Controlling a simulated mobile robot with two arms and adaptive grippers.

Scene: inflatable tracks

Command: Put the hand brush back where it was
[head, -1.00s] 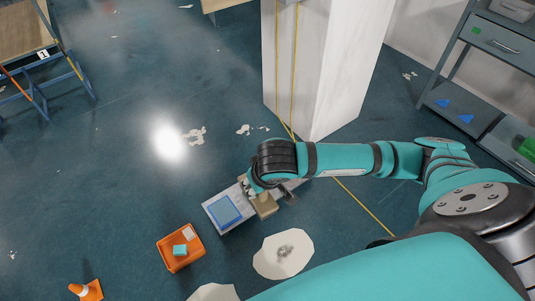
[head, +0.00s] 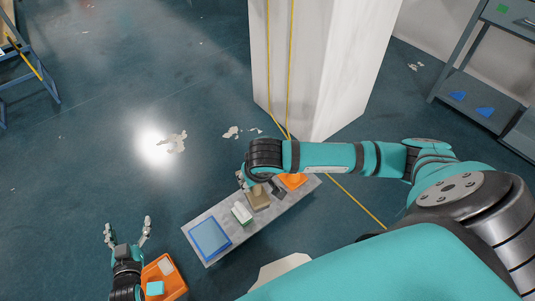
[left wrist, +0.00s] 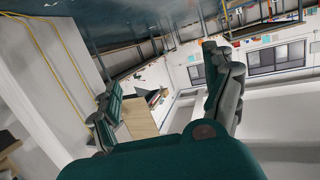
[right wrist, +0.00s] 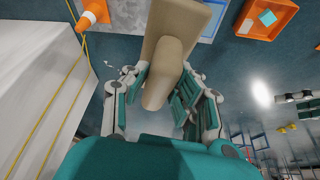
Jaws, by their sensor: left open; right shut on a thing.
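The hand brush (right wrist: 158,88) is a tan block with a rounded handle. In the right wrist view it stands between the fingers of my right gripper (right wrist: 162,80), which is shut on it. In the head view my right gripper (head: 244,182) is over the far side of a narrow grey bench (head: 268,218), with the tan brush (head: 258,198) at its fingers. I cannot tell whether the brush touches the bench. My left gripper (head: 128,231) is open and empty, left of the bench; in the left wrist view its fingers are spread.
A blue-topped tray (head: 209,239) lies at the bench's left end. An orange bin (head: 171,279) stands beside my left gripper. A white pillar (head: 318,70) rises behind the bench.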

